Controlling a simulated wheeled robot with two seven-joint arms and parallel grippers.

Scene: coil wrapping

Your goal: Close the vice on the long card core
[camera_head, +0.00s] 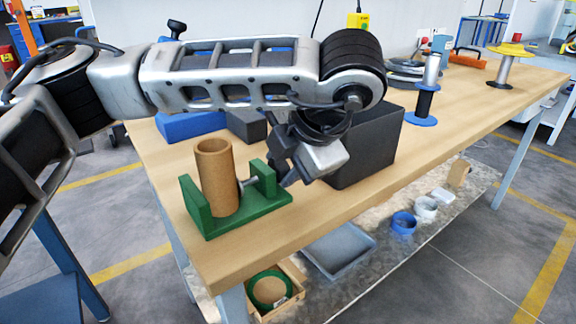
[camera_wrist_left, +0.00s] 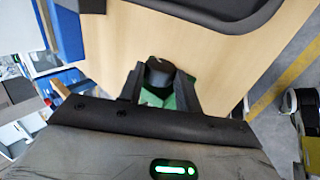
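The long card core (camera_head: 215,178) is a brown tube standing upright in the green vice (camera_head: 250,207), between its left plate and its right post. The vice's screw (camera_head: 249,182) reaches through the post towards the core; I cannot tell whether it touches. My left gripper (camera_head: 285,178) is at the right side of the post, pointing down and left. In the left wrist view, a dark round knob (camera_wrist_left: 160,73) lies between its two parted fingers (camera_wrist_left: 160,85), with green vice parts below. Whether the fingers press on the knob is unclear. My right gripper is not in view.
A large dark box (camera_head: 368,150) stands just right of my left gripper. A blue block (camera_head: 190,126) lies behind the vice. Spools, including a blue-based one (camera_head: 424,105), stand farther right. The tabletop's front right stretch (camera_head: 440,130) is clear. A shelf below holds rings and trays.

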